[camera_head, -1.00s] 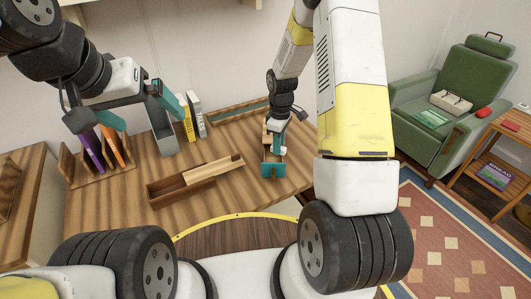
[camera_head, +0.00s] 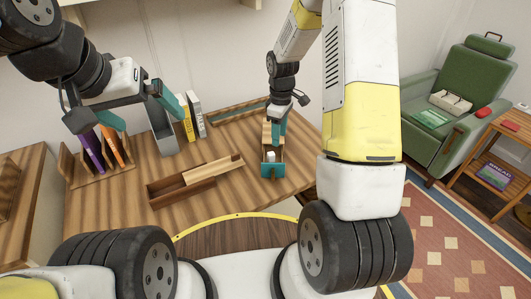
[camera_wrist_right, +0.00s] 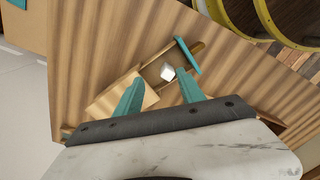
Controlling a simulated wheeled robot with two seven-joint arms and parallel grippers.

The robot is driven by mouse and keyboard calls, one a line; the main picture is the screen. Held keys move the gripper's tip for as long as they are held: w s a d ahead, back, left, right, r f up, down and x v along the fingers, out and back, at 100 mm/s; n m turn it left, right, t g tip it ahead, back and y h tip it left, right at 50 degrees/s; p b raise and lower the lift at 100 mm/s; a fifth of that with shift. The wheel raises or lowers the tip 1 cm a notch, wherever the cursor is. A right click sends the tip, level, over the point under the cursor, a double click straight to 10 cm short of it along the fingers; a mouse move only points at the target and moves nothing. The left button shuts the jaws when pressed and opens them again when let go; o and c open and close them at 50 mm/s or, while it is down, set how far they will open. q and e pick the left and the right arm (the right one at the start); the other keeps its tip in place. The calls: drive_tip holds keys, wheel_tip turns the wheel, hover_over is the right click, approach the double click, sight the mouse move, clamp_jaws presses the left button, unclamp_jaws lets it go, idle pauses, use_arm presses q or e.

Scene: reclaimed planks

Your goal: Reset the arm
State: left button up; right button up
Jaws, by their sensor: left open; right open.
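My left gripper (camera_head: 150,122) is open and empty, raised at the left above the table near the upright books. My right gripper (camera_head: 276,128) is over the narrow wooden box with a teal end (camera_head: 273,170); its fingers are partly hidden in the head view. In the right wrist view my right gripper (camera_wrist_right: 160,86) is open, with its two teal fingers apart. The cube also shows in the head view (camera_head: 271,156). A pale wooden lid (camera_wrist_right: 113,97) covers part of the box.
The plank table (camera_head: 120,200) also bears a long wooden box with a partly slid lid (camera_head: 180,193), a rack with purple and orange books (camera_head: 93,155), a grey holder (camera_head: 160,130) and yellow and white books (camera_head: 193,115). A green armchair (camera_head: 445,105) stands right.

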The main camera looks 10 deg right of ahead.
drive_tip(key=shift+r, duration=1.35)
drive_tip(key=s+r+m+t+y, duration=0.1)
drive_tip(key=s+r+m+t, duration=0.15)
drive_tip(key=s+r, duration=0.45)
drive_tip(key=s+r+m+t, duration=0.1)
drive_tip(key=s+r+m, duration=0.2)
drive_tip(key=r, duration=0.7)
drive_tip(key=s+a+r+m+t, duration=0.1)
drive_tip(key=s+r+m, duration=0.1)
drive_tip(key=s, duration=0.5)
drive_tip(key=s+a+r+m+t+y, duration=0.1)
drive_tip(key=s+r+m, duration=0.2)
drive_tip(key=s+r, duration=0.2)
drive_tip(key=shift+s+a+t, duration=0.15)
drive_tip(key=shift+s+t, duration=0.2)
drive_tip(key=shift+s, duration=0.75)
